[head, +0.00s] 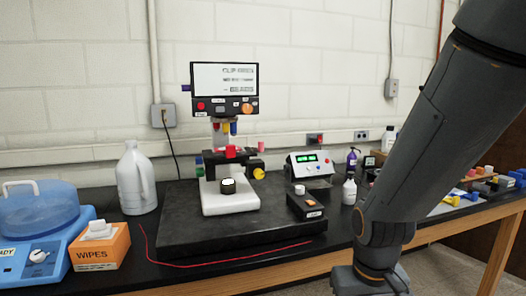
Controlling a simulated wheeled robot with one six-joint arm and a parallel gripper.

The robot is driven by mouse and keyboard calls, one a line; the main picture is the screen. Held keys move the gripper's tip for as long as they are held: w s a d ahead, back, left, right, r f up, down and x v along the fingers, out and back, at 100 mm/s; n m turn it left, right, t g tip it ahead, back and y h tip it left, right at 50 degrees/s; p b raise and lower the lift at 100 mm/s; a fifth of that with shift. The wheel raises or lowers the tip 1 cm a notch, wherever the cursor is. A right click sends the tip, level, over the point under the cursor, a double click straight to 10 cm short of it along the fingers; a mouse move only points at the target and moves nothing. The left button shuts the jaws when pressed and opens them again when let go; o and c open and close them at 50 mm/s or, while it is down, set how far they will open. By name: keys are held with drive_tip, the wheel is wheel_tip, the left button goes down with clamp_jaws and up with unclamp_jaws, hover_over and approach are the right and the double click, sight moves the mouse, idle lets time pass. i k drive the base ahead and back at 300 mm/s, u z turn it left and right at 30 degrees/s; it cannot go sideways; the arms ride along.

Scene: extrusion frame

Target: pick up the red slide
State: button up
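A white-based stand (230,203) with a display on top sits on a dark slab. A small red block (232,151) is at mid height on this stand, with a dark red bar beside it. It may be the red slide, but it is too small to tell. A smaller pinkish-red piece (261,145) is just to its right. My arm comes down on the right side of the view, well apart from the stand. Its end is cut off by the bottom edge, so my gripper's fingers are not seen.
The dark slab (175,225) carries the stand and a small black box (305,205). A thin red cord (215,262) lies along its front. A wipes box (98,246), white jug (136,178) and blue machine (40,235) stand left. Small bottles and several coloured parts are right.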

sight(229, 150)
drive_tip(key=z, duration=0.05)
drive_tip(key=k, duration=0.35)
drive_tip(key=u, duration=0.8)
drive_tip(key=i, duration=1)
drive_tip(key=u, duration=0.85)
